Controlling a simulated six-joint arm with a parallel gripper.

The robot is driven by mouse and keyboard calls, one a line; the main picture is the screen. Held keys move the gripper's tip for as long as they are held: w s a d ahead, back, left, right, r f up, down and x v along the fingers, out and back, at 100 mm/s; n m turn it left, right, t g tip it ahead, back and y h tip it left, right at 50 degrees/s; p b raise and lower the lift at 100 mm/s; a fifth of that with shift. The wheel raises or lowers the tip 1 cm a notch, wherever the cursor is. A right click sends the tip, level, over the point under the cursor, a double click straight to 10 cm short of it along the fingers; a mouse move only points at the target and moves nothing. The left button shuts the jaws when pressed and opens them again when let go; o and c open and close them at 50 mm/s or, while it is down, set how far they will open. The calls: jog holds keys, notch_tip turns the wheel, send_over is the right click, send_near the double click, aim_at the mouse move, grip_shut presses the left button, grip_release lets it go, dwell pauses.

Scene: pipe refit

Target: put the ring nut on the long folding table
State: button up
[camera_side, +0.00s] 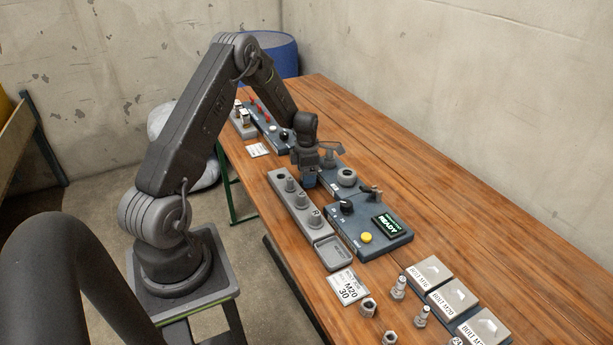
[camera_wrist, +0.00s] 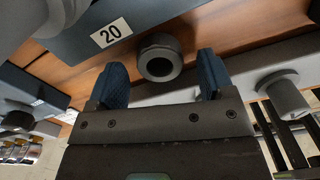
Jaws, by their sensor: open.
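The ring nut (camera_wrist: 160,58), a grey ring with a dark hole, shows in the wrist view just beyond my fingertips. It appears to rest on the wooden strip of the long folding table (camera_side: 440,190), beside the blue-grey panel marked 20. My gripper (camera_wrist: 163,74) is open, with one blue finger to each side of the nut and a gap at both sides. In the side view my gripper (camera_side: 309,182) is low between the grey peg tray and the blue-grey panel. It hides the nut there.
The grey peg tray (camera_side: 322,240) and the control panel (camera_side: 350,237) with a READY screen and yellow button stand close by. A thick grey ring (camera_side: 346,177) sits on the blue-grey panel. Loose bolts and labelled bolt boxes (camera_side: 428,270) lie nearer. The table's right side is clear.

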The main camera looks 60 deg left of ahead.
notch_tip(320, 180, up, 11)
jog(key=d+r+m+t, duration=0.1)
jog(key=d+r+m, duration=0.7)
jog(key=d+r, duration=0.25)
jog(key=s+d+r+m+t, duration=0.2)
jog(key=s+d+r+m, duration=0.2)
jog(key=s+d+m, duration=0.6)
jog(key=s+d+r+m+t, duration=0.2)
jog(key=s+d+r+m, duration=0.2)
jog(key=s+d+m, duration=0.6)
jog(key=m, duration=0.5)
jog(key=shift+d+r+t, duration=0.2)
jog(key=shift+r+t, duration=0.05)
jog(key=shift+t, duration=0.05)
